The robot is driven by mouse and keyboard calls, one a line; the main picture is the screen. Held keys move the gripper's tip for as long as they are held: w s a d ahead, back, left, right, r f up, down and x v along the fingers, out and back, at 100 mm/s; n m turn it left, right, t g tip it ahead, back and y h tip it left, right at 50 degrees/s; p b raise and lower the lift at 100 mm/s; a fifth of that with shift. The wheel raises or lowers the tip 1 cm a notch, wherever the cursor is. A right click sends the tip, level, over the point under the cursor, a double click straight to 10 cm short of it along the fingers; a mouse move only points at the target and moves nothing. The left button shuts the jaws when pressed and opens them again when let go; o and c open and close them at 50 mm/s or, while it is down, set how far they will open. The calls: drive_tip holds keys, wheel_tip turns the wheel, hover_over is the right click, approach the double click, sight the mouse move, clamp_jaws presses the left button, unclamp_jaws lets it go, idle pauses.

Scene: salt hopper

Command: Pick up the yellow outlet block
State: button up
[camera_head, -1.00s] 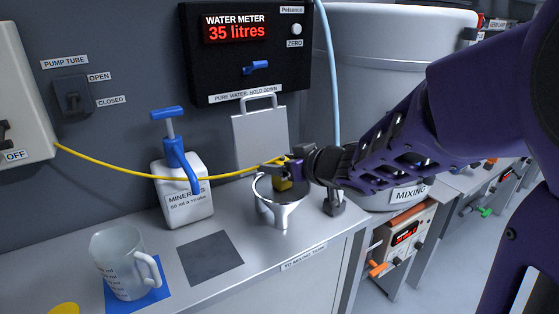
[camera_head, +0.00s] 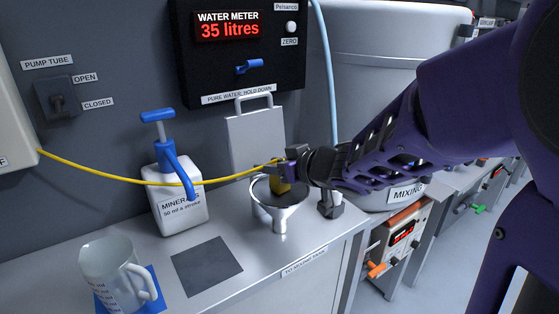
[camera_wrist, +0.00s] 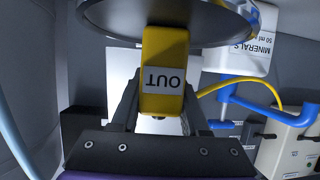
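The yellow outlet block (camera_head: 280,186) is at the mouth of the steel funnel (camera_head: 279,218) on the bench. In the wrist view the block (camera_wrist: 164,70) shows its white OUT label upside down. My gripper (camera_head: 277,172) reaches in from the right. Its dark fingers (camera_wrist: 161,108) lie close against both sides of the block and appear shut on it. The block's upper end in the wrist view is in front of the round metal rim (camera_wrist: 110,18). The yellow tube (camera_head: 100,174) runs from the wall box at left toward the block.
A white minerals bottle (camera_head: 178,205) with a blue pump stands left of the funnel. A measuring jug (camera_head: 108,268) sits on a blue mat at front left. A grey bag-shaped panel (camera_head: 256,140) is behind the funnel. The mixing vessel (camera_head: 385,75) is behind my arm.

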clamp_jaws()
drive_tip(key=shift+r, duration=0.1)
